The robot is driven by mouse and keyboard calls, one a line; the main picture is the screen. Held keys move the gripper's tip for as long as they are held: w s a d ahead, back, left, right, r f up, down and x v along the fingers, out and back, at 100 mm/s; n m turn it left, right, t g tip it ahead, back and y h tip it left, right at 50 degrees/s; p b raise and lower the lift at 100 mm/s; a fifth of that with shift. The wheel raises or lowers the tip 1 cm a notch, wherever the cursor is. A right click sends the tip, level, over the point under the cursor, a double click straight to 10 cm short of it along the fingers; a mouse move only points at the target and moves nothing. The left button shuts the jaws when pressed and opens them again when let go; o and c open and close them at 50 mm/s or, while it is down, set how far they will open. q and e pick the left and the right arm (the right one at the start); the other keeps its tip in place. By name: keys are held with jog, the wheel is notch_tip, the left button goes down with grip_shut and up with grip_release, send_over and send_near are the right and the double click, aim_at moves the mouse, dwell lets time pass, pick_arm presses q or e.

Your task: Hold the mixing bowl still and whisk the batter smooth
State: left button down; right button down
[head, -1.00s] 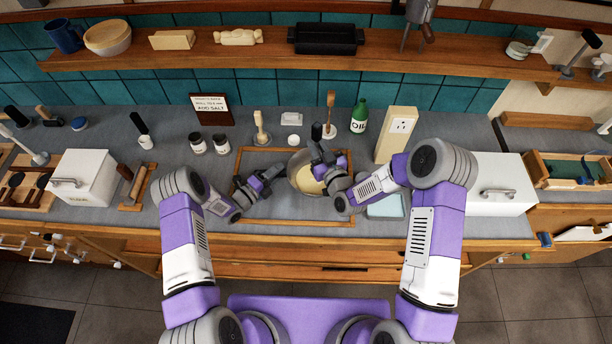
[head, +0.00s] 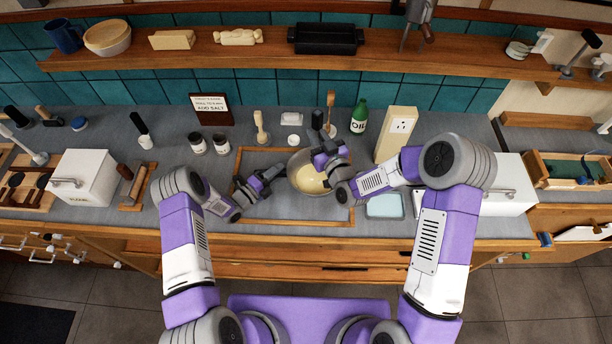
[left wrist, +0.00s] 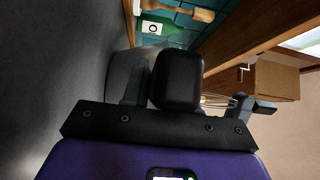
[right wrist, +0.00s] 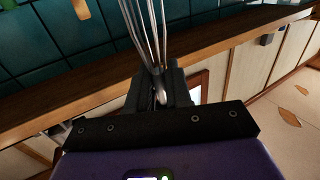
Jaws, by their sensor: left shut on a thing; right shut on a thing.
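The steel mixing bowl (head: 293,164) holds pale yellow batter (head: 309,180) and stands on the counter inside a wooden frame. My left gripper (head: 279,174) is shut on the bowl's left rim. The black fingers fill much of the left wrist view. My right gripper (head: 321,158) is over the bowl's right side and is shut on the whisk. The whisk's wire loops (right wrist: 147,35) show clearly in the right wrist view and partly in the left wrist view (left wrist: 216,101). In the head view my right gripper hides most of the whisk and part of the batter.
A pale blue tray (head: 385,206) lies right of the bowl.

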dwell(0.5)
pick_arm(q)
grip_release()
jog(key=shift+r, duration=0.15)
dwell(0.4)
jog(key=shift+v, duration=4.55)
jog(key=shift+w, duration=0.1)
notch_tip(320, 180, up, 8)
